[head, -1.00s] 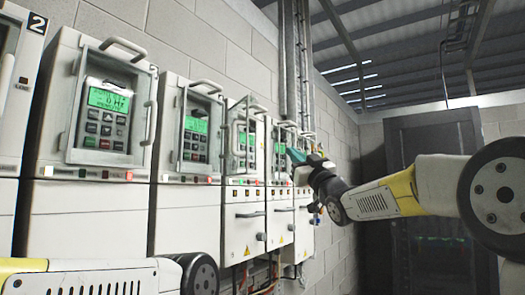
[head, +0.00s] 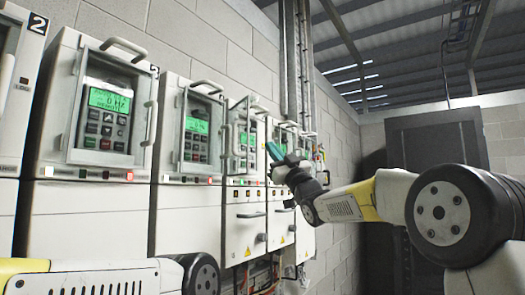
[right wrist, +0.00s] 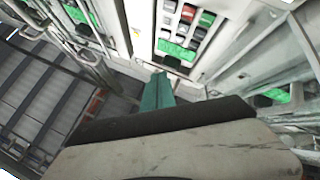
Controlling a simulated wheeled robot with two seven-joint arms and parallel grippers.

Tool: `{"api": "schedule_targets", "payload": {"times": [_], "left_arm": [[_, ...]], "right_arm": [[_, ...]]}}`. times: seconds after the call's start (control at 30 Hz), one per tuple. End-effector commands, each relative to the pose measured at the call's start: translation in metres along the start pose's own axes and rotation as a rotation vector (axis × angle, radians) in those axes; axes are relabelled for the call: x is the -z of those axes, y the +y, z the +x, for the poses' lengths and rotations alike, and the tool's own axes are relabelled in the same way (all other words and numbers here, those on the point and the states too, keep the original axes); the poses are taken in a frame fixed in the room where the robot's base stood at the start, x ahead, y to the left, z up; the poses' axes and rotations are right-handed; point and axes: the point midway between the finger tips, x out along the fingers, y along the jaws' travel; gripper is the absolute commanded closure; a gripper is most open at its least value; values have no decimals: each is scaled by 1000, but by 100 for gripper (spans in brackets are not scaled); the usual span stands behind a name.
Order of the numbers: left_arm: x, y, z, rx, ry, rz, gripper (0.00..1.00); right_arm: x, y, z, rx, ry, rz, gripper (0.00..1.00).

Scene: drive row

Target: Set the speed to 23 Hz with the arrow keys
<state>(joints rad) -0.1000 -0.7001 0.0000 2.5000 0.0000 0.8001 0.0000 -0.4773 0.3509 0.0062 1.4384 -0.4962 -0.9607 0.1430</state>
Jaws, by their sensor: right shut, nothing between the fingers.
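Several grey drives stand in a row along the wall, with keypads that have green displays. The nearest full keypad (head: 105,117) has dark keys, and its display (head: 109,101) seems to read 0 Hz. My right gripper (head: 274,152) is shut and empty, with teal fingertips in front of the farther drives. In the right wrist view its fingertips (right wrist: 158,82) point toward a keypad (right wrist: 185,25) with red, grey and green keys, seen upside down. They appear just short of its green display (right wrist: 177,49), whose digits I cannot read. My left gripper is out of view.
Clear hinged covers with grey handles (head: 123,48) stand at the keypads. Indicator lights (head: 103,173) run below them. A dark cabinet (head: 437,140) stands at the back right. Open space lies between it and the drives.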

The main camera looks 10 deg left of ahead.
Motion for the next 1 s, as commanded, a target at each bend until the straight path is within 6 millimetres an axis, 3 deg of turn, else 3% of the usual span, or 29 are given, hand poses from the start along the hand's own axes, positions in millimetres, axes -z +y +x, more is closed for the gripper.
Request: {"api": "schedule_targets", "payload": {"times": [0.4, 1.0], "left_arm": [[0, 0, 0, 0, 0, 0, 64], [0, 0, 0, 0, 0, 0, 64]], "right_arm": [[-23, -23, 31, 0, 0, 1, 100], [-25, -25, 34, 0, 0, 1, 100]]}}
